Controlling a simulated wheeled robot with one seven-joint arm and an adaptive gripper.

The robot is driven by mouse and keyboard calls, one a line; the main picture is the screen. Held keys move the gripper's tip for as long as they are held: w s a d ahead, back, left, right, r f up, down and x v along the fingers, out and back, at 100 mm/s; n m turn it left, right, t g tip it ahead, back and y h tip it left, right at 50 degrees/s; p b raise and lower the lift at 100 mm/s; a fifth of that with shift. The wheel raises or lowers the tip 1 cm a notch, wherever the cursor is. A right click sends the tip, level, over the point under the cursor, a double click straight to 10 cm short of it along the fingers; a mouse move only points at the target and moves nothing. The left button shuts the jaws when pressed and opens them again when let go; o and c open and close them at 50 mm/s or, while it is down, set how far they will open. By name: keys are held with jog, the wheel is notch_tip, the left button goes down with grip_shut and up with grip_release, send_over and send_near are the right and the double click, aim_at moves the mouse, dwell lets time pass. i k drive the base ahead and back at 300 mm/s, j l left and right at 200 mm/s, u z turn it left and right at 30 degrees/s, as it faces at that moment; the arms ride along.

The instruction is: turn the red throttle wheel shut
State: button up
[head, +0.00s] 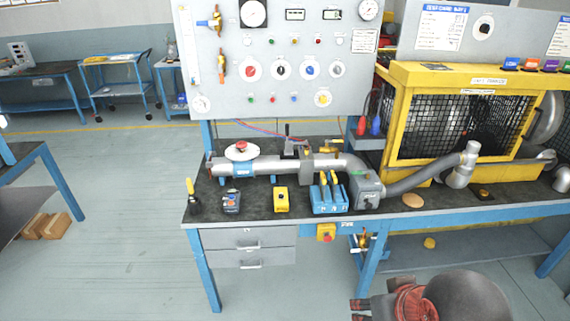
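The red throttle wheel (241,146) is small in the head view. It sits above a white round plate on the left part of the grey pipe (270,165), over a blue fitting. How far it is turned is too small to tell. My gripper (356,310) is at the bottom edge, low in front of the bench and well away from the wheel, to its lower right. Its two dark fingertips point left and stand apart with nothing between them. Part of it is cut off by the frame edge.
The dark bench top (215,205) carries a yellow button box (281,199), a grey control box (231,201) and a blue block with yellow levers (328,198). A gauge panel (285,100) stands behind. A yellow mesh cage (440,125) is at right.

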aim_at(240, 145)
jog(key=i+l+u, duration=0.35)
jog(key=i+l, duration=0.25)
jog(key=i, duration=0.15)
jog(key=i+l+u, duration=0.3)
jog(key=i+l, duration=0.35)
jog(key=l, duration=0.2)
